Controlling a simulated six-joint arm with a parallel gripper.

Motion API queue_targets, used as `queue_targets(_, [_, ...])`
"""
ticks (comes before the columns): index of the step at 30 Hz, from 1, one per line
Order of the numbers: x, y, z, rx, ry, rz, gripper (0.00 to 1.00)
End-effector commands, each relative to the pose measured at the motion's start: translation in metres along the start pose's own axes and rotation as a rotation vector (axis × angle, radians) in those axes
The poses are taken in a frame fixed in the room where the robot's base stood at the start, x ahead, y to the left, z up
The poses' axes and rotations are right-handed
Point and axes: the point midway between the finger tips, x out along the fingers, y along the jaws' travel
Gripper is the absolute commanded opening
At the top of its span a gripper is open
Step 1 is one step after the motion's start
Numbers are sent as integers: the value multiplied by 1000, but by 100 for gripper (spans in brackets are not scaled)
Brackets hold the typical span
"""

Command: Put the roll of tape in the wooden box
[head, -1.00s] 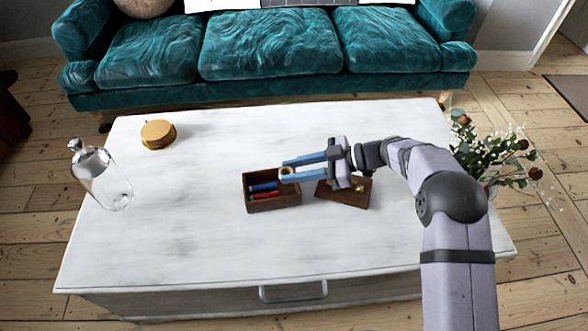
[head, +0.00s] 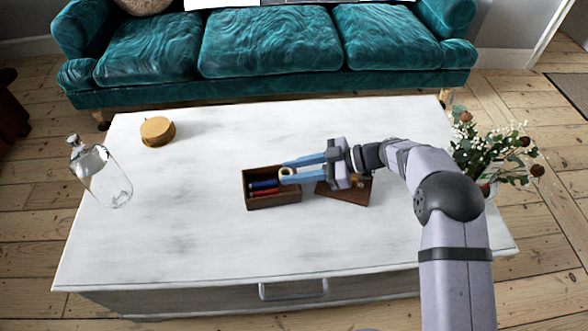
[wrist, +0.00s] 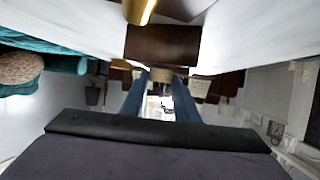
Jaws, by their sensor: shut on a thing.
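The wooden box (head: 272,203) is dark brown and open, in the middle of the white table. Blue and red sticks lie inside it. My gripper (head: 290,172) reaches in from the right, its two blue fingers shut on the small yellowish roll of tape (head: 284,172) at their tips. The tape is held above the right, far part of the box; its exact height is hard to tell.
A brown wooden lid or board (head: 343,193) lies under my gripper, right of the box, with a golden thing (head: 357,182) on it. A glass bottle (head: 100,175) and round coasters (head: 157,131) stand left. Flowers (head: 495,150) stand right. The table's (head: 190,240) front left is clear.

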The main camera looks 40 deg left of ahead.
Motion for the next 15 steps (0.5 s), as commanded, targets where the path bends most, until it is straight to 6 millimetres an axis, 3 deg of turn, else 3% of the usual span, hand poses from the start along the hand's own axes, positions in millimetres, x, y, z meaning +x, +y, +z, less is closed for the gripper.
queue_targets(15, [6,0,14,1,0,0,7])
